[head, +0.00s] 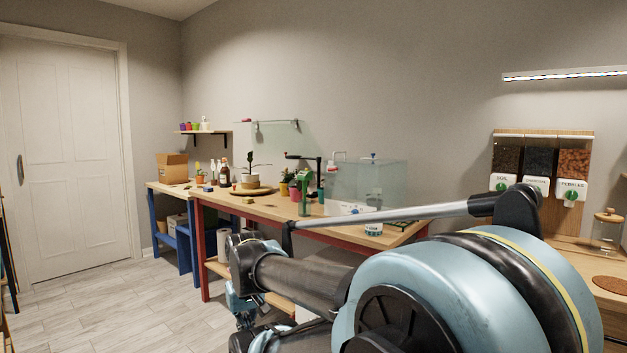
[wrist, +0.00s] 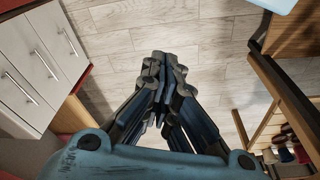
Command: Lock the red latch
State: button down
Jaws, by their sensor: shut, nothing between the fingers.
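I cannot make out a red latch in either view. My gripper (wrist: 163,68) is shut with nothing between its fingers. In the wrist view it hangs over bare floor, apart from the furniture on both sides. In the head view my arm crosses the lower right and hides part of the bench and whatever lies behind it.
Dispensers (head: 537,160) hang at right. White drawers (wrist: 40,60) flank my gripper. The floor (head: 110,300) at left is clear.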

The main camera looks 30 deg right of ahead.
jog(key=shift+w, duration=0.35)
